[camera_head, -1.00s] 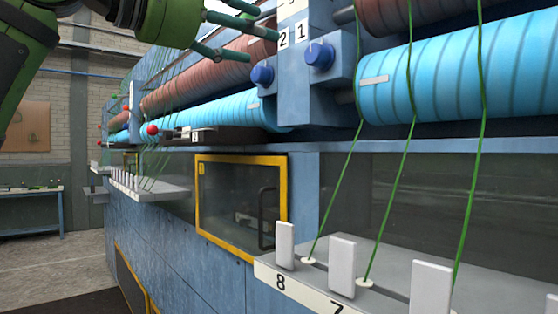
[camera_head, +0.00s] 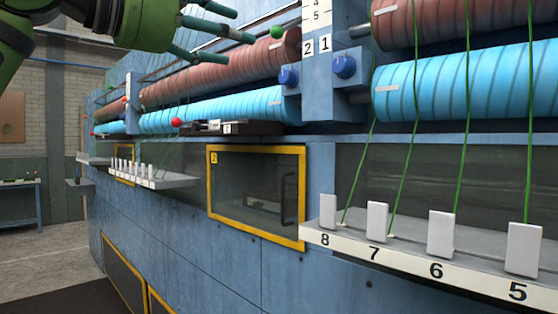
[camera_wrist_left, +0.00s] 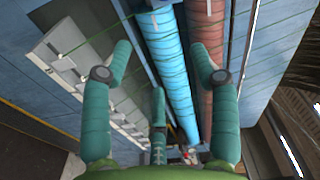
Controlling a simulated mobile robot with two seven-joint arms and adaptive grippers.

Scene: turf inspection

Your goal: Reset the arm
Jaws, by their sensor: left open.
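My left arm (camera_head: 15,50) comes in from the upper left in the head view. My left gripper (camera_head: 235,30) has teal fingers spread apart, with nothing between them, in front of the upper brown roll (camera_head: 220,70). In the left wrist view the left gripper (camera_wrist_left: 158,62) shows three spread fingers, also empty. Behind them run a light blue roll (camera_wrist_left: 172,75) and a brown roll (camera_wrist_left: 206,50). My right gripper is in neither view.
A long blue machine (camera_head: 180,230) fills the middle and right. It carries light blue rolls (camera_head: 460,85), a yellow-framed window (camera_head: 255,193) and a numbered shelf (camera_head: 400,262) with white tabs and green yarns. A smaller shelf (camera_head: 165,181) juts out further left. Floor (camera_head: 50,260) is clear at lower left.

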